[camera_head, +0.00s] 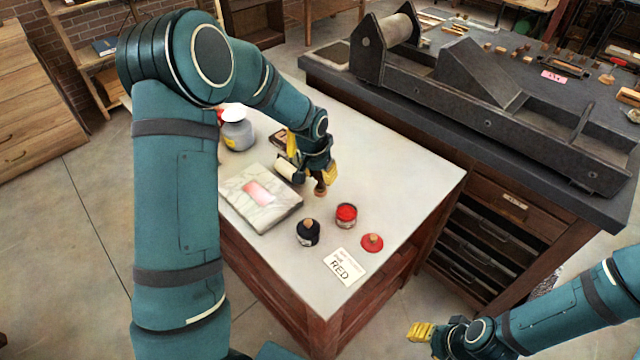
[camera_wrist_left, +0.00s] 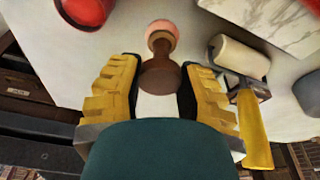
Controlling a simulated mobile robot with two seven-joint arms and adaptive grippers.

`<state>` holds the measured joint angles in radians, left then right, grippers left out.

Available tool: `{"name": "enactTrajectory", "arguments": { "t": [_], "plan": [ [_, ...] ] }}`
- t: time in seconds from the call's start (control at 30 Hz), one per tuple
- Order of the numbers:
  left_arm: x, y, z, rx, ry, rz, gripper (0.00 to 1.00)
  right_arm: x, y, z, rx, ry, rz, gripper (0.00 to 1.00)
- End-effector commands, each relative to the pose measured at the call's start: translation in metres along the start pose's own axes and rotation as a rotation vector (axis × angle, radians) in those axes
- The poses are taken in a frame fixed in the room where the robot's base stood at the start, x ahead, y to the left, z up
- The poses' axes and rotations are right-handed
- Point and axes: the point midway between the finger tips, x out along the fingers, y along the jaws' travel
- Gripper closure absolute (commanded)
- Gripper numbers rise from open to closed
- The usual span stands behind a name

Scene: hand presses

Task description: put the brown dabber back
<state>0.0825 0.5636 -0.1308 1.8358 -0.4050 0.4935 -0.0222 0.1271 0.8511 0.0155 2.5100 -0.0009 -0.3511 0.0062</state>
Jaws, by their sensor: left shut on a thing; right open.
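The brown dabber (camera_head: 320,188) is in my left gripper (camera_head: 318,172), held over the pale tabletop between the stone slab and the red tin. In the left wrist view the dabber (camera_wrist_left: 160,72) stands between the two yellow fingers, with a pinkish round end pointing away from the gripper (camera_wrist_left: 160,90). I cannot tell whether that end touches the table. My right gripper (camera_head: 420,332) is open and empty at the lower right, away from the table.
A marble slab (camera_head: 283,208) bears a pink ink patch. A roller (camera_wrist_left: 238,56) with a yellow handle lies close beside my left gripper. A black pot (camera_head: 308,233), red tin (camera_head: 346,214), red lid (camera_head: 372,243) and "RED" card (camera_head: 344,266) stand nearer.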

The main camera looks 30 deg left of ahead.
Motion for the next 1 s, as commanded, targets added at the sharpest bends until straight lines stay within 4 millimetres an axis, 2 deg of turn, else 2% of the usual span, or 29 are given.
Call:
{"name": "enactTrajectory", "arguments": {
  "t": [0.23,0.63,0.67,0.7,0.73,1.0],
  "plan": [
    [0.032,-0.001,0.008,-0.001,-0.003,0.001,0.99,0.005,0.002,0.002,-0.001,-0.005,-0.001,0.53],
    [0.037,-0.001,0.009,-0.001,-0.001,0.0,0.99,0.009,0.003,0.003,-0.002,-0.005,-0.001,0.53],
    [0.037,-0.001,0.009,-0.001,-0.001,0.0,0.57,0.009,0.003,0.003,-0.002,-0.005,-0.001,0.53],
    [0.036,-0.001,0.009,0.0,-0.001,0.0,0.43,0.008,0.003,0.003,-0.002,-0.005,0.0,0.53],
    [0.036,-0.001,0.009,0.0,-0.001,0.0,0.39,0.008,0.003,0.002,-0.002,-0.005,0.0,0.53],
    [0.036,-0.001,0.009,0.0,-0.001,0.0,0.39,0.007,0.003,0.002,-0.001,-0.005,0.0,0.53]
  ]
}}
